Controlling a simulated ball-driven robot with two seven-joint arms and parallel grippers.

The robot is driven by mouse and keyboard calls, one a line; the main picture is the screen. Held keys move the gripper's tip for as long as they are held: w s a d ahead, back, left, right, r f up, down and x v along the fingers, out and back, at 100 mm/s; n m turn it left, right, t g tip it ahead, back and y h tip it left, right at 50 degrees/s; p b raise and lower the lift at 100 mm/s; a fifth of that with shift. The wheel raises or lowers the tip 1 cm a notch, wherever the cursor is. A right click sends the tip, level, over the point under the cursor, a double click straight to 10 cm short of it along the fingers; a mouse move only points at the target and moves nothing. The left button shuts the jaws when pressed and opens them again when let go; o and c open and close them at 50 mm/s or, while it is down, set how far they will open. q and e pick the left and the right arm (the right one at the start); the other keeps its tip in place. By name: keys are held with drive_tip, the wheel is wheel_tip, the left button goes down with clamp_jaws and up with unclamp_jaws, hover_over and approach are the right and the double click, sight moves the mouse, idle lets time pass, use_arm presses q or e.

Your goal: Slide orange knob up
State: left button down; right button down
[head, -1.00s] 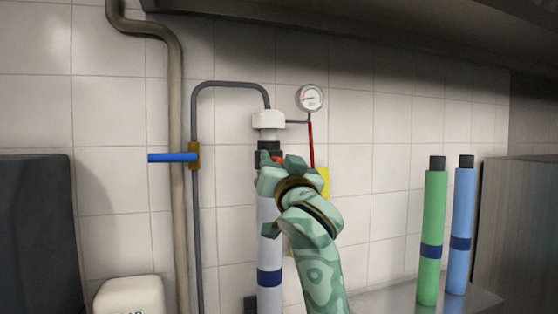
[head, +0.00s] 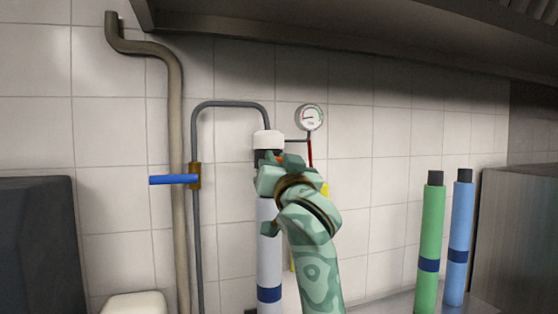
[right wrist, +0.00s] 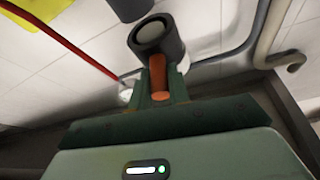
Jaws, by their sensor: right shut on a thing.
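The orange knob (right wrist: 158,78) is a short bar at the black collar (right wrist: 170,42) in the right wrist view. In the head view only a sliver of orange shows, mostly hidden by my right gripper. My right gripper (head: 272,170) is at the upper end of the pale cylinder (head: 268,260), just below the white cap (head: 268,141). It is shut on the orange knob, which sits between its fingers in the right wrist view (right wrist: 159,90). The black collar also shows in the head view (head: 265,155), directly below the cap. My left gripper is out of view.
A round gauge (head: 309,117) with a red tube is right of the cap. A grey pipe (head: 196,240) with a blue lever (head: 173,180) is to the left. Green (head: 431,240) and blue (head: 459,235) cylinders stand on the right. A dark hood (head: 360,30) hangs above.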

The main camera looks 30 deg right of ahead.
drive_tip(key=c, duration=1.3)
unclamp_jaws()
drive_tip(key=shift+s+r, duration=0.1)
drive_tip(key=shift+r, duration=0.2)
drive_tip(key=shift+f, duration=0.1)
drive_tip(key=b+v, duration=1.1)
drive_tip(key=v, duration=0.5)
drive_tip(key=shift+a+f, duration=0.1)
drive_tip(key=shift+f, duration=0.05)
